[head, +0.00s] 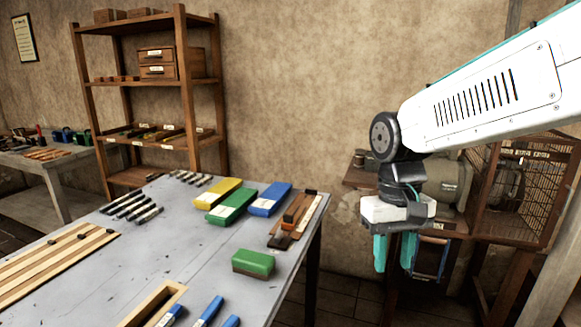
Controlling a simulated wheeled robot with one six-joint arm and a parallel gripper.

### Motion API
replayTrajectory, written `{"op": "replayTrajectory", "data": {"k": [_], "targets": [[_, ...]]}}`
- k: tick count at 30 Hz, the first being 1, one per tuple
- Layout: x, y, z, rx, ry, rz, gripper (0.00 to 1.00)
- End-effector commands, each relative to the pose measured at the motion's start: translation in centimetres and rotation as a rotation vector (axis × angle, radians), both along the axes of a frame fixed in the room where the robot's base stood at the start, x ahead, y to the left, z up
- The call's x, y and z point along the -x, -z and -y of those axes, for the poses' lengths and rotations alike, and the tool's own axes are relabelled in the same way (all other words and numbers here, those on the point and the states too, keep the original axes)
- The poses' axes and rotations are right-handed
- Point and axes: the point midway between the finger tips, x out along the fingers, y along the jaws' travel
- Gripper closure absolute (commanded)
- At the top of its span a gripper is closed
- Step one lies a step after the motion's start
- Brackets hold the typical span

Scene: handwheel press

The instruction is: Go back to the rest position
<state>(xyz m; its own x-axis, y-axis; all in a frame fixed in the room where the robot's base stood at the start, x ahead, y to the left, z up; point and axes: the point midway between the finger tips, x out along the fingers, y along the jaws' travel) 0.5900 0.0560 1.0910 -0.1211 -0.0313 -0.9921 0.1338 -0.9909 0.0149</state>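My gripper (394,266) hangs from my white arm at the right, its two teal fingers pointing down. A narrow gap shows between the fingers, and nothing is seen held in it. It is in the air, beyond the right edge of the grey workbench (185,240) in the picture. A green block (254,263) lies on the bench to the left of the gripper, apart from it.
Behind my arm stand a grey machine (445,182) and a wire-mesh cage (525,190). A blue-framed object (443,258) is close behind the gripper. Yellow, green and blue boxes (269,199) lie on the bench. A wooden shelf (181,100) stands at the wall.

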Motion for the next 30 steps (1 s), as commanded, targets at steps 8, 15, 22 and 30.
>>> {"op": "replayTrajectory", "data": {"k": [8,15,22,30], "targets": [[11.1,-0.1,5.6,-0.021,0.017,0.072,0.65],[16.5,0.3,7.8,-0.027,0.094,0.171,0.65],[17.1,-0.9,8.7,-0.028,0.132,0.24,0.65],[17.1,-0.9,8.8,-0.027,0.134,0.239,0.65]]}}
